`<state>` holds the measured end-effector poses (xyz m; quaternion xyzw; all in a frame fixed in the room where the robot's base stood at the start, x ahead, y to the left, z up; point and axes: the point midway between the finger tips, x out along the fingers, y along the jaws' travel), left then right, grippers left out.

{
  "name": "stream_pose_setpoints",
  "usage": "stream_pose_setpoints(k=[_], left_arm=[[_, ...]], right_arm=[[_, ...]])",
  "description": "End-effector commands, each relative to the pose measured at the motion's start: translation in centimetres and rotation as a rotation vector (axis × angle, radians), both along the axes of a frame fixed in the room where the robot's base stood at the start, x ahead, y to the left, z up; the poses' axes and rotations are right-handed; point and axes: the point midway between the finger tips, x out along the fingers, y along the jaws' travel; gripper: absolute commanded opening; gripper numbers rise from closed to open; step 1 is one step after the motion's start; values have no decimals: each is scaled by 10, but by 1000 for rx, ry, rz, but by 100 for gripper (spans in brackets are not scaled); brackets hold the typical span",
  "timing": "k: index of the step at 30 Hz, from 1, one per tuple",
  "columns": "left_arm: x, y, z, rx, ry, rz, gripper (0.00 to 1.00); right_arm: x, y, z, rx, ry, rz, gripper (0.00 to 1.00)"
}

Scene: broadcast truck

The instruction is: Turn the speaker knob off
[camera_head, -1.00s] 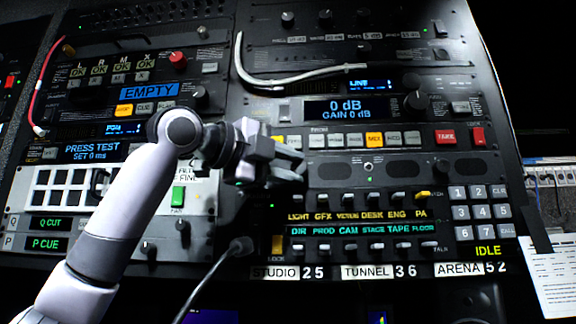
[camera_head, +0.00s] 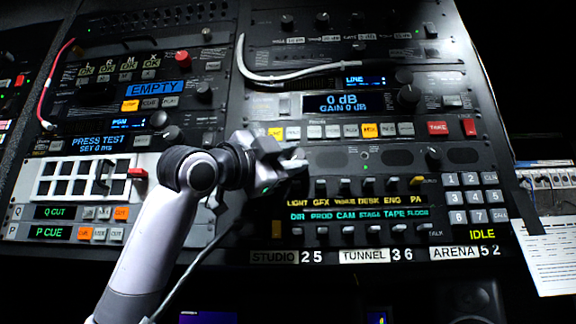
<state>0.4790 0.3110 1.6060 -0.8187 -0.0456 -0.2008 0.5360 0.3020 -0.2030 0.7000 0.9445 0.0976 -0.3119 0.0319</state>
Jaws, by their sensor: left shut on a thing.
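The speaker panel (camera_head: 396,157) is a dark strip with oval grilles, a small centre jack and a black knob (camera_head: 434,156) towards its right. I cannot read a label on that knob. My left gripper (camera_head: 294,160) is in front of the panel's left end, well left of that knob and apart from it. My right gripper is not in view.
Above the panel are a row of buttons (camera_head: 370,131) and a gain display (camera_head: 345,104) with a large knob (camera_head: 409,96). Below are intercom switches (camera_head: 360,189) and a keypad (camera_head: 476,198). A white cable (camera_head: 290,76) is higher up. A paper sheet (camera_head: 552,258) hangs right.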

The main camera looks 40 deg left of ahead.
Motion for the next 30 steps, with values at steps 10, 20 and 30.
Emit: stream_pose_setpoints(k=[10, 20, 30], left_arm=[[0, -1, -1, -57, -36, 0, 0], [0, -1, -1, -59, -37, 0, 0], [0, -1, -1, -59, -36, 0, 56]], right_arm=[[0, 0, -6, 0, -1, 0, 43], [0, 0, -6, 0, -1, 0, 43], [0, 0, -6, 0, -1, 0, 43]])
